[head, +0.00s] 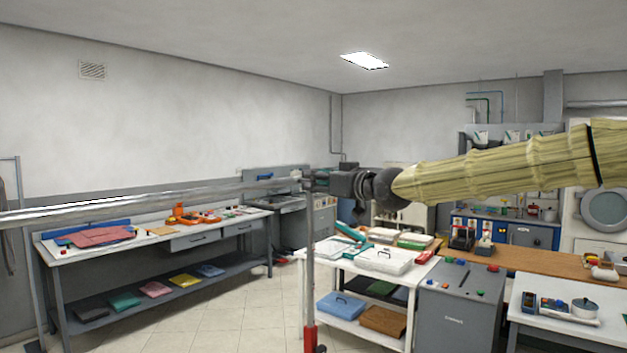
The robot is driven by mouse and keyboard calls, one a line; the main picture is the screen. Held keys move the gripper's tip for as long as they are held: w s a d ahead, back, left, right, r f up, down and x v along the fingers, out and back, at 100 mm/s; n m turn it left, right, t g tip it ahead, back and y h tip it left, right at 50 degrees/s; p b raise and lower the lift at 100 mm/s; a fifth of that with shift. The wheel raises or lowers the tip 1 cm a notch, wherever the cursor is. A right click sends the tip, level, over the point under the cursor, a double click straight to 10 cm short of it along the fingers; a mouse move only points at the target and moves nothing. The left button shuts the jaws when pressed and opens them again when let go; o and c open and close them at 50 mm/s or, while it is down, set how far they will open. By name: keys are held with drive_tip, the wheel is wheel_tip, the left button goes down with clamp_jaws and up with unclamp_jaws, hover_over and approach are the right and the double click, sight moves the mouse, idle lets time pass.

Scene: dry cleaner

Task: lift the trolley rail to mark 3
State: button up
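The trolley rail (150,202) is a long shiny metal bar. It runs from the left edge of the head view, nearest there, to a thin upright post (308,265) near the middle. The post has a red lower part (310,336) at the bottom of the picture. My gripper (316,181) is dark and small, at the rail's right end by the top of the post. It overlaps them in the picture. Its fingers are too small and dark to show whether they close on the rail. I cannot make out any numbered marks on the post.
A long workbench (160,248) with folded cloths stands behind the rail on the left. A white cart (342,268) and a grey cabinet (456,312) stand right of the post. A wooden counter (535,262) lies behind. Bare tiled floor (225,315) is free left of the post.

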drive_tip(key=v, duration=1)
drive_tip(key=shift+s+a+r, duration=0.2)
drive_tip(key=shift+s+r, duration=0.15)
drive_tip(key=s+a+f+m+g+h+b, duration=0.1)
drive_tip(key=s+a+f+m+g+h, duration=0.1)
drive_tip(key=f, duration=2)
drive_tip(key=s+a+f+m+g+h+b, duration=0.1)
drive_tip(key=a+f+m+g, duration=0.15)
drive_tip(key=f, duration=1.95)
drive_tip(key=s+d+f+m+g+h+b, duration=0.1)
drive_tip(key=s+f+g, duration=0.1)
drive_tip(key=s+f, duration=0.8)
drive_tip(key=s+d+f+m+g+h+b, duration=0.15)
drive_tip(key=s+f, duration=0.25)
drive_tip(key=f, duration=1.2)
drive_tip(key=s+d+f+g+h, duration=0.1)
drive_tip(key=s+d+f+g, duration=0.1)
drive_tip(key=s+d+f, duration=0.2)
drive_tip(key=s+d+f+g+h+b, duration=0.1)
drive_tip(key=s+d+f, duration=0.3)
drive_tip(key=s+f, duration=0.6)
drive_tip(key=s+d+f+m+g+h+b, duration=0.1)
drive_tip(key=s+d+f+g+h, duration=0.2)
drive_tip(key=s, duration=1.7)
wheel_tip(320, 180, down, 4)
drive_tip(key=shift+s+d+r, duration=0.1)
drive_tip(key=shift+s+d, duration=0.3)
drive_tip(key=shift+d, duration=0.55)
